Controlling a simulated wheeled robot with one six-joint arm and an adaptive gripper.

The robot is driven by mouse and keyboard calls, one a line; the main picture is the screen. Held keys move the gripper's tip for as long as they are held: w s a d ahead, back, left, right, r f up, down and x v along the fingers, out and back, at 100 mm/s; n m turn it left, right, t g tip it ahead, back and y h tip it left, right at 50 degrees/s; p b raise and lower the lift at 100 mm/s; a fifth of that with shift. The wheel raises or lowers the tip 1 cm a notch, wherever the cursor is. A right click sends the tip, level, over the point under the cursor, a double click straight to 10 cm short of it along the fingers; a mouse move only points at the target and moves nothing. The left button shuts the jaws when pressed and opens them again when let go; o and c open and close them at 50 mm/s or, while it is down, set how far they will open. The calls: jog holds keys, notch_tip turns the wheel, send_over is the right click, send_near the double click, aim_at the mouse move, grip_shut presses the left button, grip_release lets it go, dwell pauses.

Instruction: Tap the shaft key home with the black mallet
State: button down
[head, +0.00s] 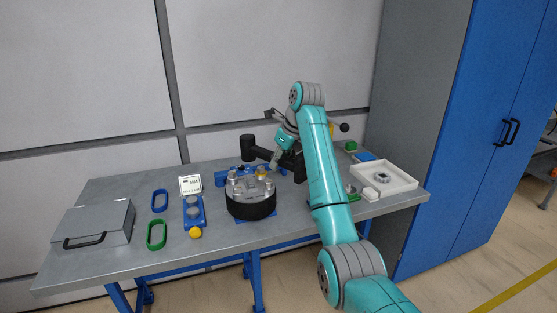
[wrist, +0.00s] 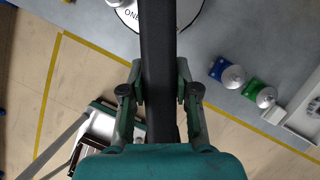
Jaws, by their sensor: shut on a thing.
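My gripper (wrist: 160,80) is shut on the black handle of the mallet (wrist: 158,40), which runs straight up through the wrist view between the two fingers. In the head view the mallet's dark head (head: 247,148) shows left of my gripper (head: 281,157), above the back of the bench. My arm hides part of the area behind it. I cannot make out the shaft key in either view.
On the bench (head: 120,255) a round black-based fixture (head: 250,207) stands in front of the mallet. A white tray (head: 398,185) is right, near a blue cabinet (head: 440,140).

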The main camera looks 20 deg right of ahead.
jog(key=shift+s, duration=0.15)
jog(key=shift+f, duration=1.6)
jog(key=shift+f, duration=0.15)
dwell(0.8)
